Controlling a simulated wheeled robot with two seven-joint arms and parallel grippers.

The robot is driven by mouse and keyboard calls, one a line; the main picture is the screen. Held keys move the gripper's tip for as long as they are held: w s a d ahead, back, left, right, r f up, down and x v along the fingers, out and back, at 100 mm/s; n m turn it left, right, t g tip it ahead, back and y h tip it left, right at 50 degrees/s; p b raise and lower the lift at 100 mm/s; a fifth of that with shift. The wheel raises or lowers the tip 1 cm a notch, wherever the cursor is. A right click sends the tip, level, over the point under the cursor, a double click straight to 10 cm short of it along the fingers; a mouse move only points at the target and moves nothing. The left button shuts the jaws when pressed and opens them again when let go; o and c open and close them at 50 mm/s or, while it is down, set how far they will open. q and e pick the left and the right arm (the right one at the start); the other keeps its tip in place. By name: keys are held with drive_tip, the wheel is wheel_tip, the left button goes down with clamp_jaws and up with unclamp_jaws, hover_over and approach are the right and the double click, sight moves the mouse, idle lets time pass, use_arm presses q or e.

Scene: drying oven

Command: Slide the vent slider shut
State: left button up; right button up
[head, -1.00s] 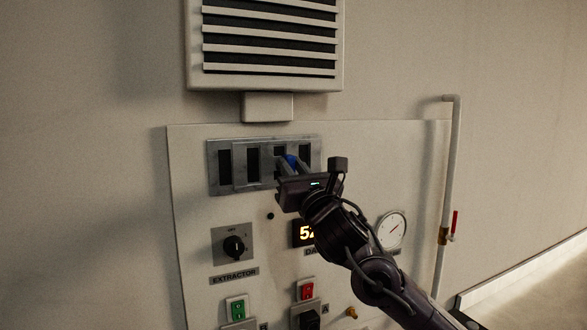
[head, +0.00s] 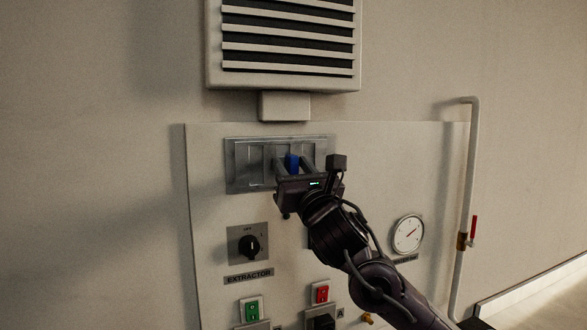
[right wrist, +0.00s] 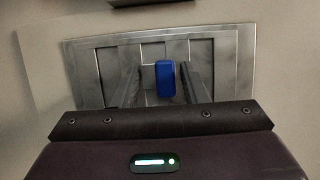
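The vent slider plate (head: 254,163) sits in a grey metal vent frame (head: 231,180) on the wall panel; the frame also shows in the right wrist view (right wrist: 85,75). Its openings look covered with grey metal, with no dark slots showing. The slider's blue knob (head: 292,162) stands out from the plate and shows in the right wrist view (right wrist: 165,78). My right gripper (head: 293,169) is open, its fingers on either side of the knob. A gap shows left of the knob; the right finger is close against it, contact unclear. My left gripper is not in view.
A louvred grille (head: 290,45) juts out above the vent. Below are the extractor knob (head: 250,245), a green switch (head: 252,309) and a red switch (head: 322,293). A gauge (head: 408,234) and a pipe (head: 469,180) are to the right.

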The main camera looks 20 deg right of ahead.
drive_tip(key=shift+s+d+f, duration=0.1)
drive_tip(key=shift+f, duration=0.05)
drive_tip(key=b+v, duration=0.4)
drive_tip(key=v, duration=0.3)
drive_tip(key=shift+s, duration=0.3)
